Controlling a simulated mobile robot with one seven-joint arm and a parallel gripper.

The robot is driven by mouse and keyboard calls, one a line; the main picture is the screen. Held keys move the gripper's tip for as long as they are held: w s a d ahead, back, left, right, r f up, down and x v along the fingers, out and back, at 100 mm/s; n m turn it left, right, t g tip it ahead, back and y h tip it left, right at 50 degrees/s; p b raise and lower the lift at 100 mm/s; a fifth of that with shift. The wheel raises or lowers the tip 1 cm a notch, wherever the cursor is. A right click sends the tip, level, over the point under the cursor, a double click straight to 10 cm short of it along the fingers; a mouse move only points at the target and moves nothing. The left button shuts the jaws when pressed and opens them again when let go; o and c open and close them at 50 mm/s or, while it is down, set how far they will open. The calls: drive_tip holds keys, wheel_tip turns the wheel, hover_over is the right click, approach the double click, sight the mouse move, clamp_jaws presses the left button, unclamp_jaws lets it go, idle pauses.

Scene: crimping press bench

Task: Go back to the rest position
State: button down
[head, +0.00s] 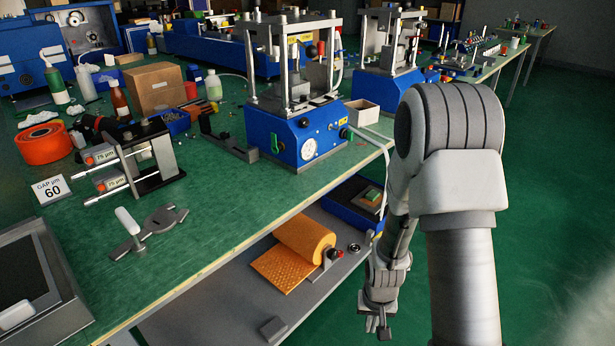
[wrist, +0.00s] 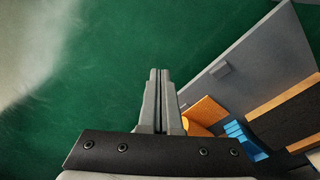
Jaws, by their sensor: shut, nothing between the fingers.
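My gripper (head: 384,328) hangs low in the head view, pointing down, to the right of the bench's front edge. In the wrist view my gripper (wrist: 158,75) has its two fingers together, with nothing between them. The green floor lies below it. My gripper touches nothing that I can see.
The green-topped bench (head: 230,205) carries a blue press (head: 300,140) with a gauge. On the lower shelf (head: 215,305) lies an orange roll (head: 303,240); the shelf's grey corner shows in the wrist view (wrist: 265,55). Open green floor (head: 560,200) lies at the right.

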wheel_tip(320, 180, up, 24)
drive_tip(key=s+t+p, duration=0.2)
drive_tip(key=s+r+n+t, duration=0.1)
drive_tip(key=s+r+t, duration=0.2)
drive_tip(key=s+r, duration=1)
wheel_tip(320, 180, up, 20)
drive_tip(key=w+p, duration=0.1)
drive_tip(key=p, duration=1.8)
drive_tip(key=shift+w+r, duration=0.15)
drive_tip(key=shift+d, duration=0.1)
